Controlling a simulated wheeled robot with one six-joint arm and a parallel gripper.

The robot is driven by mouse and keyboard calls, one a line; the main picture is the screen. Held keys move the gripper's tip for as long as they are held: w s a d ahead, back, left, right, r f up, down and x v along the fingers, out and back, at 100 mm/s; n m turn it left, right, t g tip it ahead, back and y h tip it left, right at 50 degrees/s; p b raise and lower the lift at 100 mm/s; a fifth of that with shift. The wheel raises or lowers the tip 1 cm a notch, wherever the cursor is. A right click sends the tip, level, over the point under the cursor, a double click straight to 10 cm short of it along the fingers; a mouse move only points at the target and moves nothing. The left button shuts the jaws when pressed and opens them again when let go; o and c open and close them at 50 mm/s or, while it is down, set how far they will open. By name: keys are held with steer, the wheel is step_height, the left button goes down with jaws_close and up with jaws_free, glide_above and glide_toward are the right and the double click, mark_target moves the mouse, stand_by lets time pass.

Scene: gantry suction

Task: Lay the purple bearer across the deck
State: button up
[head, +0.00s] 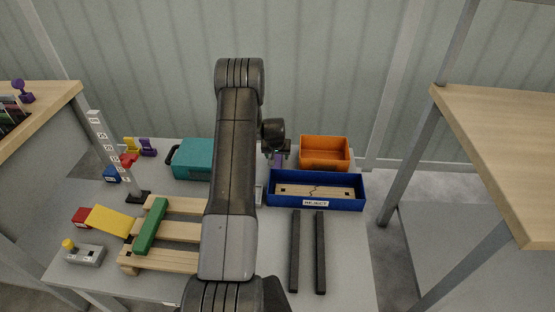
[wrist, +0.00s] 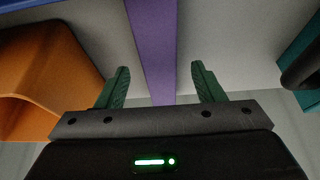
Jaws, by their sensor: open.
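The purple bearer (wrist: 152,45) is a long flat-sided bar in the wrist view, running up between my fingers. My gripper (wrist: 160,72) is open, with a green finger on each side of the bearer and a gap on both sides. In the head view a small part of the purple bearer (head: 277,161) shows under my gripper (head: 278,152), beyond the blue tray; my arm hides the rest. The deck (head: 178,230) is a set of pale wooden slats at the left front of the table. A green bearer (head: 150,226) lies across its slats. My arm covers the deck's right end.
A blue REJECT tray (head: 362,190) holds a cracked plank. An orange bin (head: 325,154) and a teal case (head: 192,159) flank my gripper. Two dark bars (head: 307,252) lie at front right.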

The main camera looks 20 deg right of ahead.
mark_target(277, 158)
steer(key=shift+x, duration=1.35)
steer(key=shift+c, duration=0.4)
steer(key=c, duration=1)
steer(key=shift+c, duration=0.2)
steer(key=shift+r, duration=0.15)
